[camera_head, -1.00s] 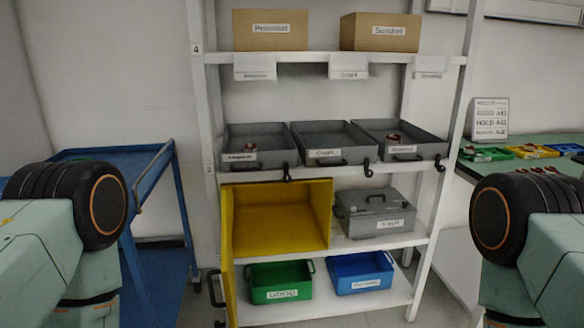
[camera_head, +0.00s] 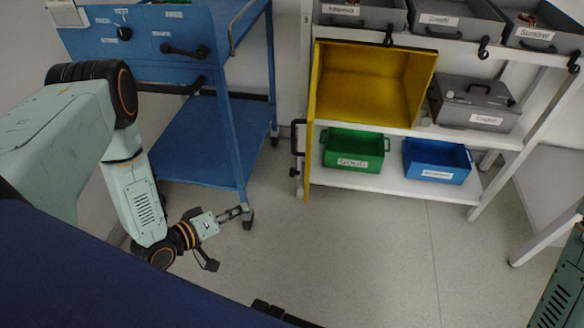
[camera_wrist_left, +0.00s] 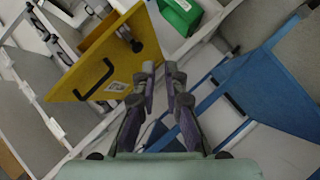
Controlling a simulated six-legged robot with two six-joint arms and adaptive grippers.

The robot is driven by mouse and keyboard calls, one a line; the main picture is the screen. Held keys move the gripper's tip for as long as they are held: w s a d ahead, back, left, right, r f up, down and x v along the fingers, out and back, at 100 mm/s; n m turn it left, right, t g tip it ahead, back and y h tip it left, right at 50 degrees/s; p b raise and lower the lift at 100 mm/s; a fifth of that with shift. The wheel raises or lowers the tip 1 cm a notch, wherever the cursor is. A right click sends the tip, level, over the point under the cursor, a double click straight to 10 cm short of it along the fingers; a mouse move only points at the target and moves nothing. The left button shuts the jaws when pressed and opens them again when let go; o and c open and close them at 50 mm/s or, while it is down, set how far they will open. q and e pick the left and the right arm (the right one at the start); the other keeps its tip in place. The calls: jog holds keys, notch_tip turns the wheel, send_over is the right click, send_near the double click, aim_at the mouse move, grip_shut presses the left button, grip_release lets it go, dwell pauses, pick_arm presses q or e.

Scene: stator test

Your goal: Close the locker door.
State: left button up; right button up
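The yellow locker (camera_head: 368,85) sits on a middle shelf of the white rack, its front open and its inside empty. Its yellow door (camera_head: 310,135) stands swung out on the left side, nearly edge-on, with a dark handle (camera_head: 297,137) on its outer face. In the left wrist view the door (camera_wrist_left: 118,48) is a tilted yellow panel with its black handle (camera_wrist_left: 97,80) and a white label. My left gripper (camera_head: 243,212) is low and left of the door, apart from it. Its fingers (camera_wrist_left: 160,70) are apart with nothing between them. My right gripper is out of view.
A blue cart (camera_head: 205,135) stands left of the rack, close to my left gripper. A green bin (camera_head: 353,165) and a blue bin (camera_head: 437,174) sit on the bottom shelf. A grey case (camera_head: 472,112) is beside the locker. The floor (camera_head: 370,245) before the rack is clear.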

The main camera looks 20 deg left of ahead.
pick_arm(q)
jog(key=r+n+t+h, duration=0.1)
jog(key=r, duration=0.1)
jog(key=w+r+n+h, duration=0.1)
jog(key=r+n, duration=0.1)
jog(key=w+d+r+n+t+h, duration=0.1)
jog(key=r+h, duration=0.1)
jog(key=r, duration=0.1)
jog(key=shift+w+n+t, duration=0.2)
jog(key=shift+n+t, duration=0.1)
grip_shut()
jog(key=w+d+n+b, duration=0.1)
jog(key=w+d+b, duration=0.2)
jog(key=w+d, duration=0.6)
jog(key=shift+w+r, duration=0.2)
jog(key=shift+w, duration=0.05)
jog(key=shift+d, duration=0.15)
